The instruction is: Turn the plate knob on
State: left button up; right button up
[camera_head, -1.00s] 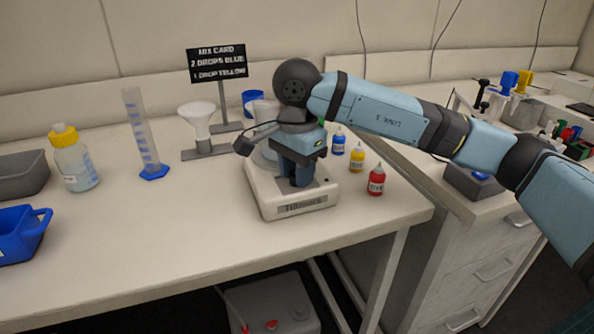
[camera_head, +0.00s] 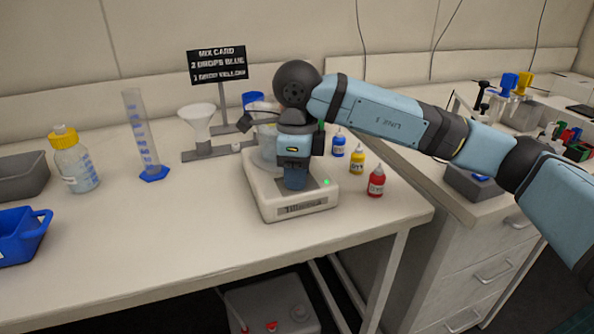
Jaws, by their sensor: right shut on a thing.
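The plate device (camera_head: 264,200) is a white box with a dark name label on its front, standing on the bench. A small green light (camera_head: 326,182) shows on its top at the right. A clear vessel (camera_head: 268,150) stands on its back part, partly hidden by my arm. My right gripper (camera_head: 295,182) points down at the front top of the device and is shut on the plate knob, which the fingers hide. My left gripper is not in view.
Blue, yellow and red dropper bottles (camera_head: 376,181) stand close right of the device. A funnel on a stand (camera_head: 198,125), a measuring cylinder (camera_head: 145,140) and a yellow-capped bottle (camera_head: 75,160) stand to the left. The bench front is clear.

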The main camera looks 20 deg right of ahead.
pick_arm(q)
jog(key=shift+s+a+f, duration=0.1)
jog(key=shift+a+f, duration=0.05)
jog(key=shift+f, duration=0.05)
pick_arm(e)
jog(key=shift+m, duration=1.5)
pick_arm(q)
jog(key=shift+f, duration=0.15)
pick_arm(e)
jog(key=o, duration=0.9)
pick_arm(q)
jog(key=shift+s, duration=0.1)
pick_arm(e)
jog(key=shift+r, duration=0.15)
jog(key=shift+r, duration=0.3)
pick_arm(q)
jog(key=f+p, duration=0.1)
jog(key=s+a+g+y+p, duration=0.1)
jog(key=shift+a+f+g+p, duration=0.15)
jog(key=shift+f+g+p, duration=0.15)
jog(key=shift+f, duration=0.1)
pick_arm(e)
notch_tip(320, 180, up, 13)
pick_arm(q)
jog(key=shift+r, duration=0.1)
